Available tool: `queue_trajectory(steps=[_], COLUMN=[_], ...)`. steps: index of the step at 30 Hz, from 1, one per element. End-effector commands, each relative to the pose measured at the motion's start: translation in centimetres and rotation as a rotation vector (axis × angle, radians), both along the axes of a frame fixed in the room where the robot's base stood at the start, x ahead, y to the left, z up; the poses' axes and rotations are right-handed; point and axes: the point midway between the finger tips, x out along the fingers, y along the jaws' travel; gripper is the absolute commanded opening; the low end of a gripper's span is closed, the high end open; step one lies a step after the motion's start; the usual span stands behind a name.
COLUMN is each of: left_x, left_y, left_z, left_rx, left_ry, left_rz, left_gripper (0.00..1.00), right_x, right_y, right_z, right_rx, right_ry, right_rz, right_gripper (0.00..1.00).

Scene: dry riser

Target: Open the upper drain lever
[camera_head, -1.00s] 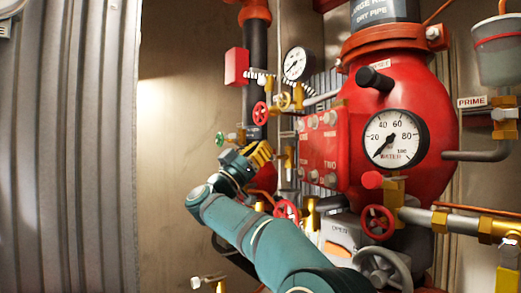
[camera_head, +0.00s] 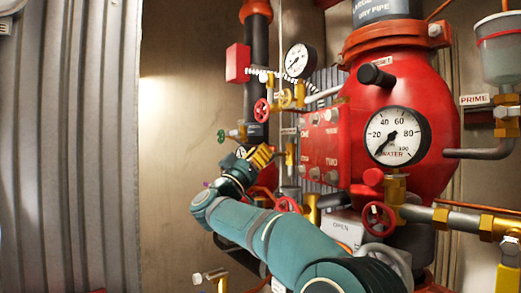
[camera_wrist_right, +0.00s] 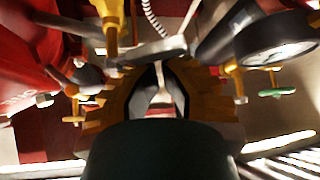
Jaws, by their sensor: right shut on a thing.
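My right gripper (camera_head: 264,155), with yellow fingers, is at the pipework left of the red valve body, beside a small brass fitting (camera_head: 290,152). In the right wrist view my right gripper (camera_wrist_right: 160,82) has its fingers closed around a thin pale piece between them. A grey metal bar (camera_wrist_right: 150,52) lies just beyond the fingertips, by a brass fitting (camera_wrist_right: 112,25). The held piece looks like the upper drain lever, but it is mostly hidden by the fingers and blurred. My left gripper is not in view.
A green-handled valve (camera_head: 221,137) is just left of my right gripper. Red handwheels (camera_head: 261,111) are above and below it. The red valve body (camera_head: 400,110) with its water gauge (camera_head: 397,137) stands to the right. A lower lever valve (camera_head: 212,277) is at bottom left. The left wall is bare.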

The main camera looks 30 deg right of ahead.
Motion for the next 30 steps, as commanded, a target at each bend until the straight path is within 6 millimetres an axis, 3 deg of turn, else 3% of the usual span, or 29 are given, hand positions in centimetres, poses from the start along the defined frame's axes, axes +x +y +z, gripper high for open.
queue_trajectory(steps=[5, 30], left_x=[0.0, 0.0], left_y=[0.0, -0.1], left_z=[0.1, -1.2], left_rx=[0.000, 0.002], left_ry=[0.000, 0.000], left_rz=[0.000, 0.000], left_gripper=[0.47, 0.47], right_x=[-0.1, -1.2], right_y=[0.0, -0.3], right_z=[-0.7, -3.8], right_rx=[-0.010, -0.005], right_ry=[0.145, 0.140], right_rz=[0.001, -0.004], right_gripper=[0.00, 0.00])
